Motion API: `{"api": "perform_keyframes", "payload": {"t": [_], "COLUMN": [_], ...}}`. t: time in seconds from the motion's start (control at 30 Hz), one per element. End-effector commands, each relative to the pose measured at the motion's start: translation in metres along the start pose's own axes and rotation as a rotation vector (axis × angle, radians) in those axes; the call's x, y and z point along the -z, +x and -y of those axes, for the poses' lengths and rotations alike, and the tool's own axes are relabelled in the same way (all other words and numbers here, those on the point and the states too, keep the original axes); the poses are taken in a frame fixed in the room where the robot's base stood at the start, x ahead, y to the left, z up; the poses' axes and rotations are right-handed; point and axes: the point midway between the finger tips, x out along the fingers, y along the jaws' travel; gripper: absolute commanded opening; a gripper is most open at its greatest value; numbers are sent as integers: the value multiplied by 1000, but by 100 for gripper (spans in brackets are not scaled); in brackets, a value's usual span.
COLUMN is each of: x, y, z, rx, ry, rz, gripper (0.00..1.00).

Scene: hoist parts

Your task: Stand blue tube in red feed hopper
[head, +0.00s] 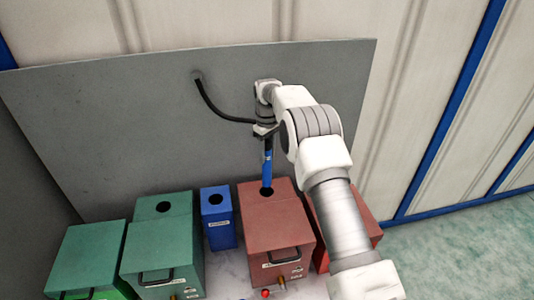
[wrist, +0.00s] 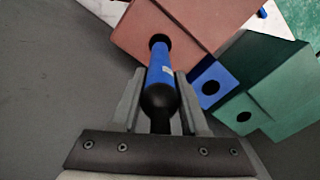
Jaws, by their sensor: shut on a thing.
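The blue tube (head: 267,170) hangs roughly upright under my gripper (head: 265,132), with its lower end at the round hole in the top of the red feed hopper (head: 262,229). In the wrist view the blue tube (wrist: 160,65) lies between the two fingers of my gripper (wrist: 157,95), which is shut on its dark upper part. Its far end meets the dark hole of the red feed hopper (wrist: 190,22). I cannot tell how far the end is inside the hole. A black hose (head: 222,114) runs from the wall panel toward the tube's top.
A narrow blue box (head: 219,233) with a hole stands left of the red hopper. Green boxes (head: 160,245) with black handles stand further left. Another red box (head: 322,218) is behind my arm at right. A grey panel (head: 120,115) rises behind them.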

Motion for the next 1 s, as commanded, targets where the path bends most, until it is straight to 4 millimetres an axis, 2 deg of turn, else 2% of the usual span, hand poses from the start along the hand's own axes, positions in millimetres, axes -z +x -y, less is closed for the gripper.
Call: {"api": "perform_keyframes", "payload": {"t": [0.27,1.0], "x": [0,0], "y": [11,62], "z": [0,0], "rx": [0,0], "ry": [0,0], "rz": [0,-1], "gripper": [0,0]}}
